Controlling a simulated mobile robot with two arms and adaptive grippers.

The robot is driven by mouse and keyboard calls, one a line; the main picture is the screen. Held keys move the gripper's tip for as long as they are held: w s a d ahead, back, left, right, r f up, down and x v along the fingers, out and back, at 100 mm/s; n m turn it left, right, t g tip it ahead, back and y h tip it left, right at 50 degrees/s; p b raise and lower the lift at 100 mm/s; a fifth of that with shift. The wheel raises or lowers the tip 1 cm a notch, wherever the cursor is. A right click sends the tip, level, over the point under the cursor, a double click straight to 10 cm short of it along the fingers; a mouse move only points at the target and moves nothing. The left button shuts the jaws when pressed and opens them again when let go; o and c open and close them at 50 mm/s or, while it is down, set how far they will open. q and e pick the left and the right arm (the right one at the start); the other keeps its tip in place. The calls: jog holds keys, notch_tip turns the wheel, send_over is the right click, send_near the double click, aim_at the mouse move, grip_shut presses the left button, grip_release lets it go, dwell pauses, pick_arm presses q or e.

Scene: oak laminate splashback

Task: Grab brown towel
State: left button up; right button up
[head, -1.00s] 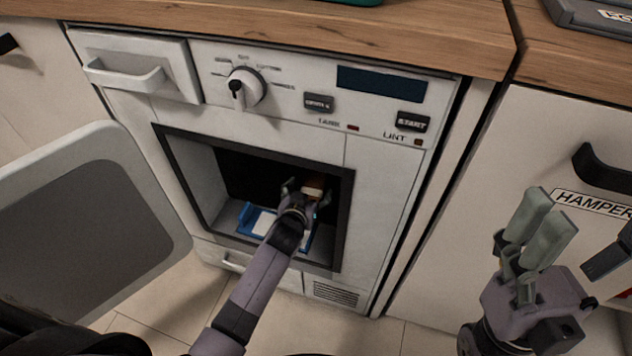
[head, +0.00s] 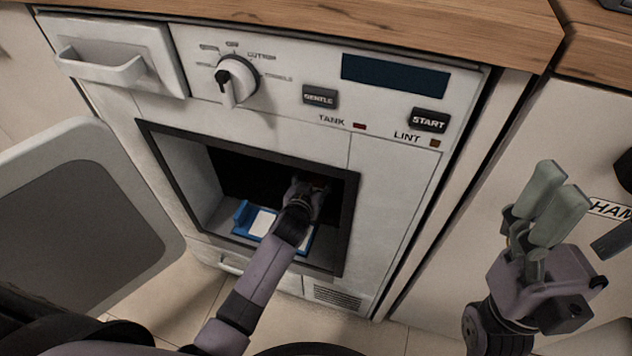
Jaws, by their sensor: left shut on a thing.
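The brown towel (head: 320,183) shows only as a small dark reddish-brown patch inside the dryer opening. My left gripper (head: 308,188) reaches through that opening and is shut on the brown towel. The gripper and the shadow hide most of the towel, and the fingertips are hard to make out. My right gripper (head: 552,203) is outside, in front of the cabinet at the right, with nothing seen between its fingers. Its fingers look close together from this angle, so I cannot tell how far apart they are.
The dryer (head: 395,165) has a dark square opening frame (head: 352,215). Its door (head: 85,215) stands open at the left. A blue item with white on it (head: 243,214) lies low in the opening, under my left arm. The wooden counter (head: 330,25) runs above.

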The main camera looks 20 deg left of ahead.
pick_arm(q)
jog(key=c, duration=0.7)
jog(key=shift+r, duration=0.15)
